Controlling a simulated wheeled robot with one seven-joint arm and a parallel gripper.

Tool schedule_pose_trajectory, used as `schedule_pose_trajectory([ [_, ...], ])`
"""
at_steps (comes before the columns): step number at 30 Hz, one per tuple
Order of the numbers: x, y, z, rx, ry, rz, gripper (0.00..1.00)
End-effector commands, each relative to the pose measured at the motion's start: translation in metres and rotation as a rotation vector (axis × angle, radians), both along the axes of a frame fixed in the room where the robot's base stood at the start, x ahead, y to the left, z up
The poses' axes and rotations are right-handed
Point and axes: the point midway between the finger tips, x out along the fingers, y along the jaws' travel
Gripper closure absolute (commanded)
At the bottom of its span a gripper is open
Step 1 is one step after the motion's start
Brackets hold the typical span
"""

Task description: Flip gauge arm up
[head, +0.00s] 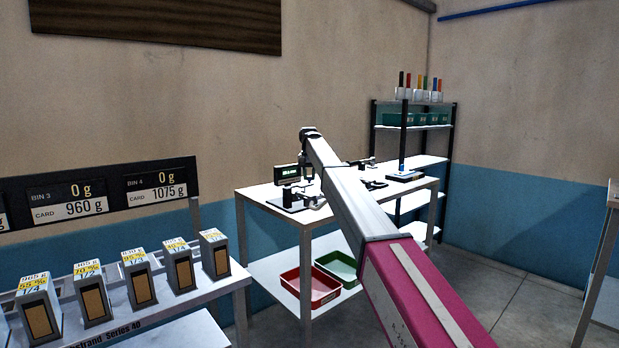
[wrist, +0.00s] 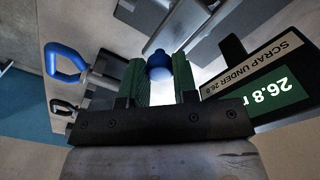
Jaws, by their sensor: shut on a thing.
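In the wrist view, my gripper (wrist: 159,68) has its two green fingers closed on a round blue knob (wrist: 158,60), which shows between the fingertips. I take the knob to be on the gauge arm; the rest of that arm is mostly hidden by the fingers. In the head view the display (head: 287,172) stands at the left of the white table, and my arm hides much of the gripper. Whether the gauge arm is up or down is unclear.
A blue loop handle (wrist: 65,62) is left of my fingers. The white table (head: 262,196) has more devices at its right end. A red tray (head: 312,296) and a green tray (head: 338,268) sit on its lower shelf. Several boxes line the left bench; a shelf rack (head: 410,127) stands behind.

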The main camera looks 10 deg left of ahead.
Motion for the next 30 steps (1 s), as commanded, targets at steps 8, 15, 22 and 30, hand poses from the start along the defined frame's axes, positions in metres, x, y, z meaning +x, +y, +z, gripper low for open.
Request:
schedule_pose_trajectory([
  [8,-0.008,0.006,0.018,-0.090,-0.108,0.002,1.00],
  [15,-0.022,0.017,0.039,-0.229,-0.270,0.003,1.00],
  [22,-0.038,0.030,0.057,-0.372,-0.437,0.003,1.00],
  [30,-0.060,0.049,0.072,-0.538,-0.632,0.003,1.00],
])
